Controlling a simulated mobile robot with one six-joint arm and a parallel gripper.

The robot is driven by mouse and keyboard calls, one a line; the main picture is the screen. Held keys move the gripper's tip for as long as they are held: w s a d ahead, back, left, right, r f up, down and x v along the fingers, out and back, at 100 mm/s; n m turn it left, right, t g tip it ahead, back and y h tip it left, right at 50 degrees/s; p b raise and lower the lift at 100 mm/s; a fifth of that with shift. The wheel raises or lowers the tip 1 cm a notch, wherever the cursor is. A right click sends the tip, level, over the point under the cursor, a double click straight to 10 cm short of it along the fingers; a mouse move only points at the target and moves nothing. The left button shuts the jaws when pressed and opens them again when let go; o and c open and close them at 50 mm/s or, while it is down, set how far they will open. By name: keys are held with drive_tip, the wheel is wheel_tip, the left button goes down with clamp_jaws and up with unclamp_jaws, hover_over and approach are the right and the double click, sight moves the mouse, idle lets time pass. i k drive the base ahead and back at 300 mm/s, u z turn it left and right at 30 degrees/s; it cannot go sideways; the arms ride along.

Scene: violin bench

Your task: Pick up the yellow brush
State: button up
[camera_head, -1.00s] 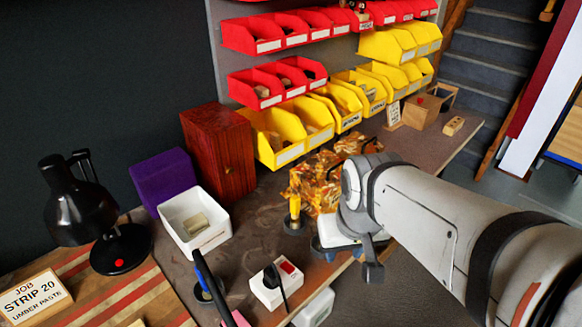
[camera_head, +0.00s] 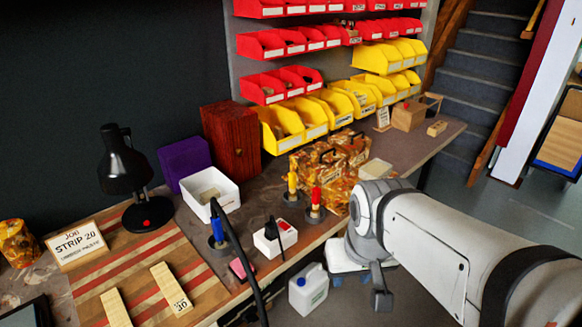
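The yellow brush (camera_head: 292,183) stands upright on the bench, its yellow handle up, in a small dark round base. A similar red-handled piece (camera_head: 316,197) stands just right of it in its own dark base. A blue-handled one (camera_head: 217,229) stands further left in a dark base. My arm comes in from the lower right, and its end link is right of the brushes, apart from them. No gripper fingers can be made out in this view.
A white box with a red switch (camera_head: 288,237) and black cable sits in front of the brushes. Mottled amber cases (camera_head: 327,160) stand behind them. A white tray (camera_head: 227,190), black lamp (camera_head: 126,175) and yellow bins (camera_head: 291,126) are nearby. A white jug (camera_head: 309,290) is below the bench edge.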

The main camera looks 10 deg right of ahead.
sight(292, 176)
drive_tip(key=u, duration=0.15)
drive_tip(key=i, duration=0.9)
drive_tip(key=z, duration=0.05)
